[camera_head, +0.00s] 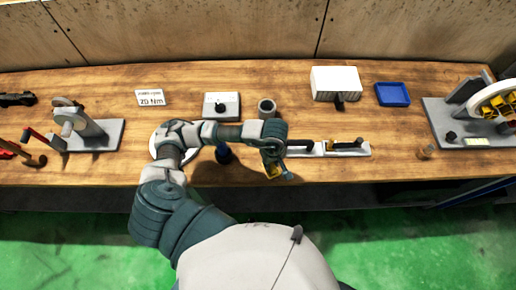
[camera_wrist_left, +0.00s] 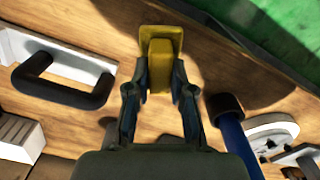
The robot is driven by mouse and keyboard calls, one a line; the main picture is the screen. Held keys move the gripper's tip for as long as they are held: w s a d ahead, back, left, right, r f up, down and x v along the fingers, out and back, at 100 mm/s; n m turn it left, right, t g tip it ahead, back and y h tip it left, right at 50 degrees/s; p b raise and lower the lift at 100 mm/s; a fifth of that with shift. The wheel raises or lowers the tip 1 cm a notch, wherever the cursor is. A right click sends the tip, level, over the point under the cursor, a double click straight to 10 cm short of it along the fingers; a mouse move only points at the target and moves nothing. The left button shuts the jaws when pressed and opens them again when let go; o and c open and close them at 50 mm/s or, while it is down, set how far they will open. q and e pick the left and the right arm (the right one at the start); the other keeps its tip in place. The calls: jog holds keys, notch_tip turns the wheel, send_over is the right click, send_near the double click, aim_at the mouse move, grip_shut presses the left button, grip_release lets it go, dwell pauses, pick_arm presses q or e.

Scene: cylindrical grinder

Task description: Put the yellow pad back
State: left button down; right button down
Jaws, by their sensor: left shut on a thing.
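My left gripper (camera_head: 272,163) is over the front part of the wooden bench, near its middle. It is shut on a yellow pad (camera_wrist_left: 160,38), whose wide end sticks out beyond the fingertips in the wrist view (camera_wrist_left: 160,85). In the head view only a bit of the yellow pad (camera_head: 272,172) shows below the gripper. The pad appears above the wood; its exact height I cannot tell. A white plate with a black handle (camera_wrist_left: 62,82) lies beside the pad. My right gripper is not in view.
A white holder with a dark and yellow piece (camera_head: 346,147) lies right of my gripper. Behind stand a grey cup (camera_head: 266,107), a white box (camera_head: 335,80) and a blue tray (camera_head: 393,94). A blue-handled tool (camera_wrist_left: 229,122) is close to the left gripper. Machines stand at both sides.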

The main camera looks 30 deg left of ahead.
pick_arm(q)
jog(key=w+a, duration=0.1)
jog(key=a, duration=0.1)
jog(key=w+a, duration=0.1)
jog(key=a, duration=0.2)
jog(key=w+a+f, duration=0.1)
jog(key=a, duration=0.1)
jog(key=shift+w+a, duration=0.2)
jog(key=shift+a, duration=0.05)
jog(key=shift+w+a, duration=0.1)
jog(key=shift+a, duration=0.1)
jog(key=shift+f, duration=0.3)
notch_tip(320, 180, down, 3)
jog(key=shift+d+b, duration=0.1)
jog(key=shift+b, duration=0.7)
jog(key=c, duration=1)
grip_release()
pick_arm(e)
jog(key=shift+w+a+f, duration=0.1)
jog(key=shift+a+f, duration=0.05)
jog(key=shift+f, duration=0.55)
pick_arm(q)
jog(key=shift+r, duration=0.2)
notch_tip(320, 180, up, 12)
jog(key=shift+f, duration=0.1)
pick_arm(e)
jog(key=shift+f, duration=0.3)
